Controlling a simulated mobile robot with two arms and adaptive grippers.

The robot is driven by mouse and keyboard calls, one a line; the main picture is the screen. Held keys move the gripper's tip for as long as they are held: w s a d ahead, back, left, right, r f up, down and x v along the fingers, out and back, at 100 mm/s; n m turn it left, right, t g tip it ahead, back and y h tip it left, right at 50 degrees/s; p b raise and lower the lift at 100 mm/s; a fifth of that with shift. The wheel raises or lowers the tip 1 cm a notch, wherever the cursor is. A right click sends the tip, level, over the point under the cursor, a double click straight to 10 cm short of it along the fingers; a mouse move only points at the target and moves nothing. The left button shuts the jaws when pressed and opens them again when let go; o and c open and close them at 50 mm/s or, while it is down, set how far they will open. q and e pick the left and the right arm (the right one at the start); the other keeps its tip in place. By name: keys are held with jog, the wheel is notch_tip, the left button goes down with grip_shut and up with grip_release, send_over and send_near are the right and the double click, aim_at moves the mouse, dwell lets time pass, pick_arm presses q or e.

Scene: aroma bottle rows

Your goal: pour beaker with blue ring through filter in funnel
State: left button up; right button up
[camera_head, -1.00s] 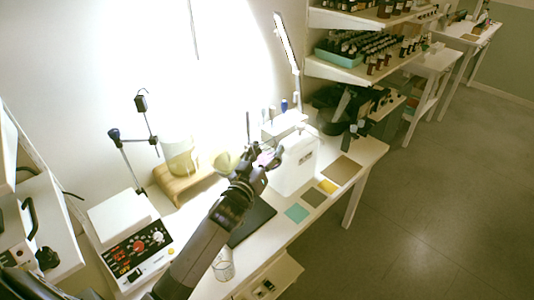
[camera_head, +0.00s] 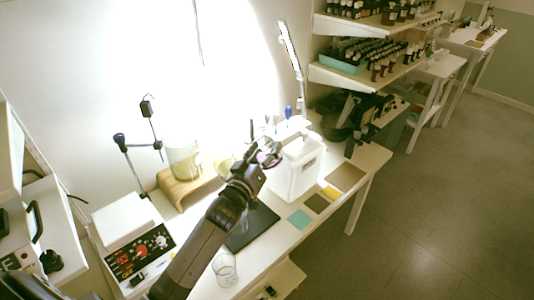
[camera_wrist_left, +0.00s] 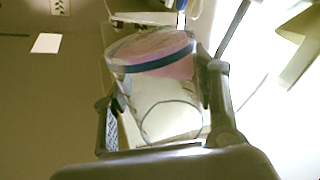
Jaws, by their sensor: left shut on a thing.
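My left gripper (camera_head: 263,163) is shut on a clear beaker with a blue ring (camera_wrist_left: 155,62). In the left wrist view the beaker is between the two fingers, and pink liquid shows at its blue-ringed end. In the head view only a small pinkish part of the beaker (camera_head: 270,154) shows at the fingertips, and its exact tilt is hard to tell. A pale yellowish funnel shape (camera_head: 224,162) stands just left of the gripper, apart from the beaker; its filter cannot be made out. My right gripper is not in view.
An empty-looking beaker (camera_head: 225,268) stands at the table's front. A control box (camera_head: 135,245) is at left.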

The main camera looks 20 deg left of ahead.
pick_arm(q)
jog(key=shift+a+r+n, duration=0.5)
jog(key=shift+a+n, duration=0.05)
jog(key=shift+n, duration=0.25)
jog(key=shift+a+r+n+b, duration=0.1)
jog(key=shift+r+n+b, duration=0.3)
jog(key=shift+n, duration=0.6)
jog(key=shift+s+f+n+t+y+b, duration=0.15)
jog(key=shift+f+n+y+b, duration=0.15)
jog(key=shift+n+b, duration=0.6)
jog(key=shift+w+f+n+t+y+b, duration=0.1)
jog(key=shift+f+n+t+y+b, duration=0.15)
jog(key=shift+n+b, duration=0.65)
jog(key=shift+r+n+p, duration=0.65)
jog(key=shift+n+p, duration=0.2)
jog(key=shift+n, duration=0.25)
jog(key=shift+a+f+n, duration=0.25)
jog(key=shift+a+n, duration=0.05)
jog(key=shift+a, duration=0.05)
jog(key=shift+s+a+f+n+y, duration=0.15)
jog(key=shift+a+n+y, duration=0.1)
jog(key=shift+a+n, duration=0.3)
jog(key=shift+a+r+n+p, duration=0.1)
jog(key=shift+r+n+p, duration=0.2)
jog(key=shift+n+p, duration=0.55)
dwell(1.6)
